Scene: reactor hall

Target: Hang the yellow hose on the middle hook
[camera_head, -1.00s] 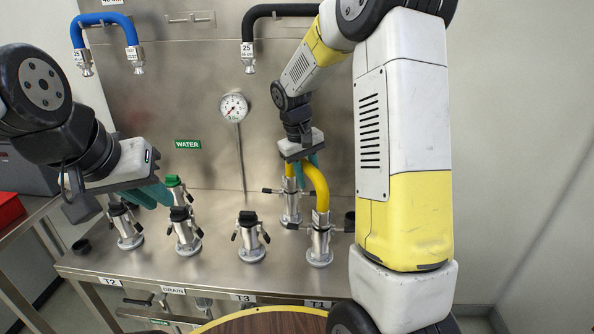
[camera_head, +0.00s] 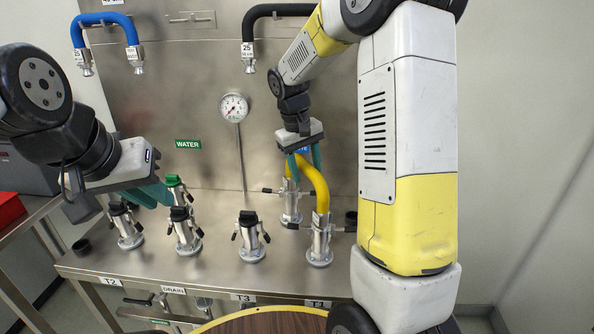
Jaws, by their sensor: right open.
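The yellow hose (camera_head: 318,182) is a short bent tube at the right of the steel bench. Its near end stands in a metal coupling (camera_head: 320,240), and its far end meets the coupling behind (camera_head: 291,205). My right gripper (camera_head: 305,168) points down over the top of the hose bend. Its teal fingers are open, one on each side of the hose, and I cannot tell whether they touch it. My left gripper (camera_head: 150,195) is at the left, beside the green-capped coupling (camera_head: 173,181). Its jaw gap is unclear. I see no bare hook.
A blue hose (camera_head: 103,18) hangs at the upper left and a black hose (camera_head: 262,12) at the top middle. A gauge (camera_head: 233,107) is on the steel panel. Black-capped couplings (camera_head: 250,235) stand on the bench (camera_head: 210,270). A round wooden top (camera_head: 265,322) is in front.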

